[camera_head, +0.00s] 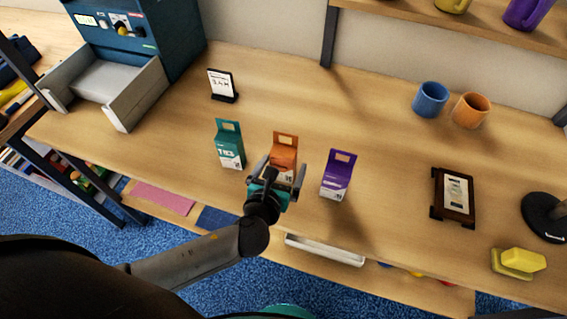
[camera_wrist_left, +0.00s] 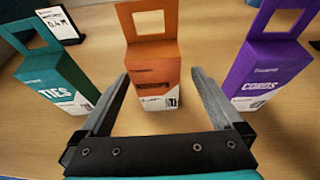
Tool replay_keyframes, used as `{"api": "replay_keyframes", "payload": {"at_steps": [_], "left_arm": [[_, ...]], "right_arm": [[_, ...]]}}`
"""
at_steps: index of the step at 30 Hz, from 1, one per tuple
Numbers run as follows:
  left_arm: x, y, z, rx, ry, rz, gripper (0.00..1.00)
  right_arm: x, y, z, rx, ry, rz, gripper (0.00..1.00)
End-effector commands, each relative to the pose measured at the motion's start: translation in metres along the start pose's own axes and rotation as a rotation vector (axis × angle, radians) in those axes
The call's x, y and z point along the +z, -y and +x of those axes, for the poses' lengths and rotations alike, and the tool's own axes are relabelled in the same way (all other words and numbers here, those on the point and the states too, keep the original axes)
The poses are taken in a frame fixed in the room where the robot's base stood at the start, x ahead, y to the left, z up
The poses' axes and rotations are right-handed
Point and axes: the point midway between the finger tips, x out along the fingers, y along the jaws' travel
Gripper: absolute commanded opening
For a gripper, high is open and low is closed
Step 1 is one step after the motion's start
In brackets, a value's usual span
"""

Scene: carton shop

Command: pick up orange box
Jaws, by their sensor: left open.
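The orange box (camera_head: 284,147) with a cut-out hang tab stands upright on the table, partly hidden by my left gripper (camera_head: 276,180) in the head view. In the left wrist view the orange box (camera_wrist_left: 152,75) stands straight ahead. My left gripper (camera_wrist_left: 157,85) is open, with one finger towards each side of the box's lower part; I cannot tell whether either finger touches it. A teal box (camera_head: 230,146) stands to the left and a purple box (camera_head: 338,176) to the right. My right gripper is not in view.
The wooden table (camera_head: 300,95) has free room behind the boxes. A small sign (camera_head: 222,85) stands behind the teal box. A blue mug (camera_head: 430,99), an orange mug (camera_head: 469,110) and a dark framed item (camera_head: 454,197) are to the right. A blue machine (camera_head: 140,35) stands back left.

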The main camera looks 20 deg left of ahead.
Motion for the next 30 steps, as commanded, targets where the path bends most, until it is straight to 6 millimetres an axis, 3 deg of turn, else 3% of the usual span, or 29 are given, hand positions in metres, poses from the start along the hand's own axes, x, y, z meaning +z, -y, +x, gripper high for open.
{"api": "replay_keyframes", "payload": {"at_steps": [7, 15, 25, 30], "left_arm": [[-0.001, -0.002, 0.018, 0.001, 0.0, 0.0, 1.0], [-0.004, -0.005, 0.054, 0.002, 0.0, -0.001, 1.0], [-0.004, -0.005, 0.061, 0.001, -0.001, -0.001, 1.0], [-0.004, -0.005, 0.061, 0.001, -0.001, 0.0, 0.83]], "right_arm": [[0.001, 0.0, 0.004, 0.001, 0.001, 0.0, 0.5], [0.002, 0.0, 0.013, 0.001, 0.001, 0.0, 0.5], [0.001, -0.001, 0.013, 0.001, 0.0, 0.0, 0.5], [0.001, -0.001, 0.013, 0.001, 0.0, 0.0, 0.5]]}}
